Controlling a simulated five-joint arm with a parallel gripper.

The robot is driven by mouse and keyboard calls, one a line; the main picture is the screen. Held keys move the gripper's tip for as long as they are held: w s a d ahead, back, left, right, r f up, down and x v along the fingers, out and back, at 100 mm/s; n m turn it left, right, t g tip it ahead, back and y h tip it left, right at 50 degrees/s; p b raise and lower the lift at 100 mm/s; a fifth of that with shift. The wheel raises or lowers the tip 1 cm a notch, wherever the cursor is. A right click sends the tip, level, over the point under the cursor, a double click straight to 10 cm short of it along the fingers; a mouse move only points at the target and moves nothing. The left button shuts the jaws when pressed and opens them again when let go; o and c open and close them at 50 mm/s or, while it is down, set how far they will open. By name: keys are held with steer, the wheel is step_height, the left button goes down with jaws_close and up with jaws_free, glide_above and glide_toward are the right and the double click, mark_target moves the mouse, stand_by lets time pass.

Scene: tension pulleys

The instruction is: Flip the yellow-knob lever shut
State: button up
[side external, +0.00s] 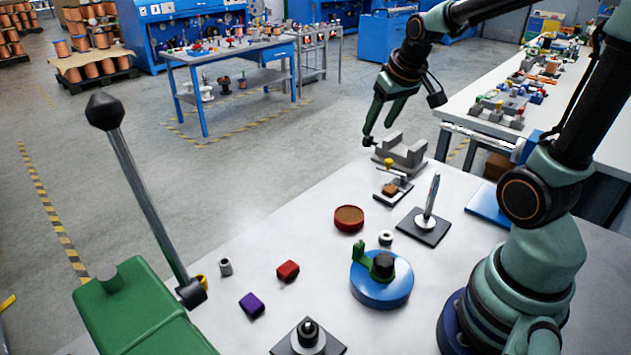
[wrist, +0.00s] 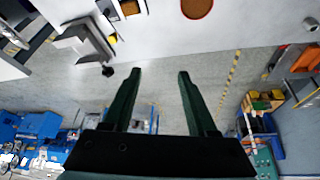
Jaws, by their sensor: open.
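In the wrist view the yellow knob (wrist: 113,39) shows at the upper left, left of my fingers. My gripper (side external: 376,127) is open and empty, above and a little left of the knob in the side view. Its two fingers (wrist: 160,74) are spread apart in the wrist view, with floor seen between them. Neither finger touches the knob.
A grey slotted block (side external: 400,150) sits just behind the lever, with a dark knob (side external: 368,142) at its left. A plate with an upright metal pin (side external: 428,210), a brown-topped red disc (side external: 349,217) and a blue round fixture (side external: 381,287) stand nearer.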

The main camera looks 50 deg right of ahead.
steer(key=s+a+r+n, duration=0.1)
steer(key=s+a, duration=0.1)
steer(key=a, duration=0.2)
steer(key=s+a+r+n+y, duration=0.1)
steer(key=s+a, duration=0.1)
steer(key=a, duration=0.3)
steer(key=s+a+r+n+t+y, duration=0.1)
steer(key=s+a, duration=0.1)
steer(key=a, duration=0.3)
steer(key=shift+s+a+r+n, duration=0.1)
steer(key=shift+a+r+n, duration=0.1)
steer(key=shift+n, duration=0.1)
steer(key=m+g, duration=0.6)
steer(key=m, duration=0.1)
glide_above(389, 160)
step_height(389, 160, down, 8)
step_height(389, 160, down, 12)
steer(key=shift+r, duration=0.1)
jaws_close()
